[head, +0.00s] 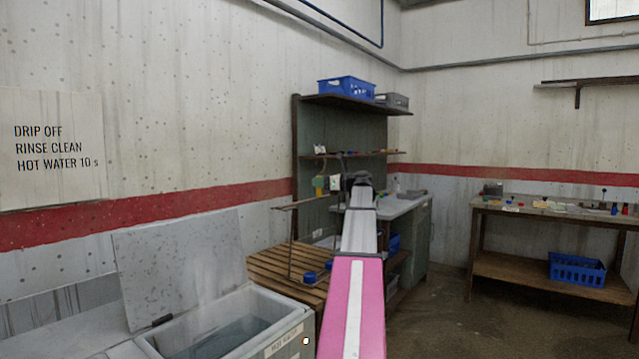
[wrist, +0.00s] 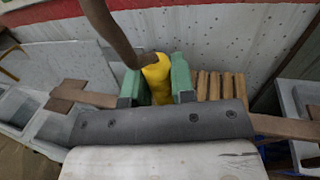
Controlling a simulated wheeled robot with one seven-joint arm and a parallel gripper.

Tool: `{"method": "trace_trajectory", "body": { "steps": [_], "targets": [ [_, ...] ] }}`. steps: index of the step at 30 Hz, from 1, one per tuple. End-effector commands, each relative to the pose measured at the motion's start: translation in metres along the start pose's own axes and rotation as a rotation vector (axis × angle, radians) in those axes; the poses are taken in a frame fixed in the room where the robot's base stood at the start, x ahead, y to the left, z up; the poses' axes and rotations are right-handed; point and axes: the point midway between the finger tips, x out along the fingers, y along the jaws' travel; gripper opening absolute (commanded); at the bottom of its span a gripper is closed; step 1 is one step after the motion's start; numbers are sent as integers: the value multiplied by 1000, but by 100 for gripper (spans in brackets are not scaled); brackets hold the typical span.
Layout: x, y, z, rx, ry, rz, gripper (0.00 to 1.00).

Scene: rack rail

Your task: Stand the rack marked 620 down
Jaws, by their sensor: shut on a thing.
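In the wrist view my gripper (wrist: 156,92) has its two green-padded fingers closed on a yellow grip (wrist: 157,75). A dark brown rod rises from beside this grip, and brown bars stick out on both sides beyond my gripper. In the head view my arm reaches forward, and a thin brown rack (head: 305,202) with an upright post hangs or stands at its end, over the slatted wooden stand (head: 265,270). I cannot tell whether its foot touches the slats. No 620 mark is readable; a small white tag near my gripper is too small to read.
An open tank (head: 225,330) of water, labelled hot water, stands at front left with its lid (head: 175,262) raised. Blue round things (head: 310,277) are at the slatted stand. A shelf unit (head: 340,100) and counter are behind; a side table (head: 550,210) is at right. The floor between is clear.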

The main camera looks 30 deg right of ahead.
Motion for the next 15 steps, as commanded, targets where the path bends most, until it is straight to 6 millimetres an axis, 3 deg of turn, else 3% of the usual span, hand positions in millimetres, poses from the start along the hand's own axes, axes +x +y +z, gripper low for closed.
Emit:
{"method": "trace_trajectory", "body": {
  "steps": [9, 10, 12, 15],
  "targets": [
    [0, 0, -3, 0, -2, 0, 0],
    [0, 0, -3, 0, -2, 0, 33],
    [0, 0, -3, 0, -2, 0, 53],
    [0, 0, -3, 0, -1, 0, 53]
  ]
}}
